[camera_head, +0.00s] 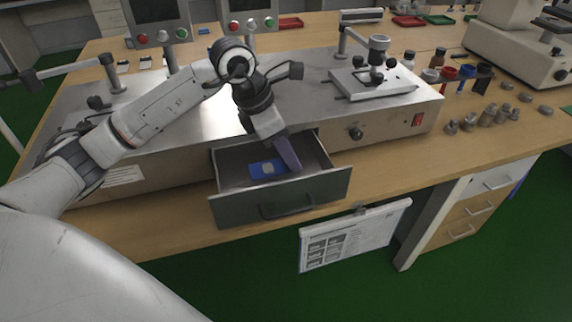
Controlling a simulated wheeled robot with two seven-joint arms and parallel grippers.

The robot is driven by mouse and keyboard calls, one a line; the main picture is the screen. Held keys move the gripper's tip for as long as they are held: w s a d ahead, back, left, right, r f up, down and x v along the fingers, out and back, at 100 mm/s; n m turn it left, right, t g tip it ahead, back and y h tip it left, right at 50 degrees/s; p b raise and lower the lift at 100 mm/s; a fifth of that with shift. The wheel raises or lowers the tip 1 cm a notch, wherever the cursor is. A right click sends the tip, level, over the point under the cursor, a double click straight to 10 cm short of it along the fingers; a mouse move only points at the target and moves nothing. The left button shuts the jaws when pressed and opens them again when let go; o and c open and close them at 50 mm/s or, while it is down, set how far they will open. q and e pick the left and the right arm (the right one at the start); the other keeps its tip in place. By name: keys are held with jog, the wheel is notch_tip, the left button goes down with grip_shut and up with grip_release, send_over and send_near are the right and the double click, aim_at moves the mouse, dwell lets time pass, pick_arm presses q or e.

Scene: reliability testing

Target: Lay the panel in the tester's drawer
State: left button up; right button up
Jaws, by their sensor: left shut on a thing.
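The tester (190,160) is a long metal-topped unit on the bench, with its dark drawer (240,208) pulled open at the front. A blue panel (258,170) with a pale square patch in its middle is inside the drawer, near the floor. My left gripper (292,165) reaches down into the drawer from above and is shut on the panel at its right edge. The fingers hide that edge. I cannot tell whether the panel touches the drawer floor. My right gripper is not in view.
A platform with a knobbed fixture (378,80) stands on the tester's right. Small bottles and metal weights (487,116) stand on the bench to the right. Two control boxes with buttons (250,22) stand behind. A clipboard sheet (352,238) hangs below the bench edge.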

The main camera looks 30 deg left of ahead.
aim_at(267, 168)
pick_arm(q)
jog(key=shift+f, duration=1.85)
jog(key=shift+f, duration=0.1)
jog(key=o, duration=1)
jog(key=v, duration=1.2)
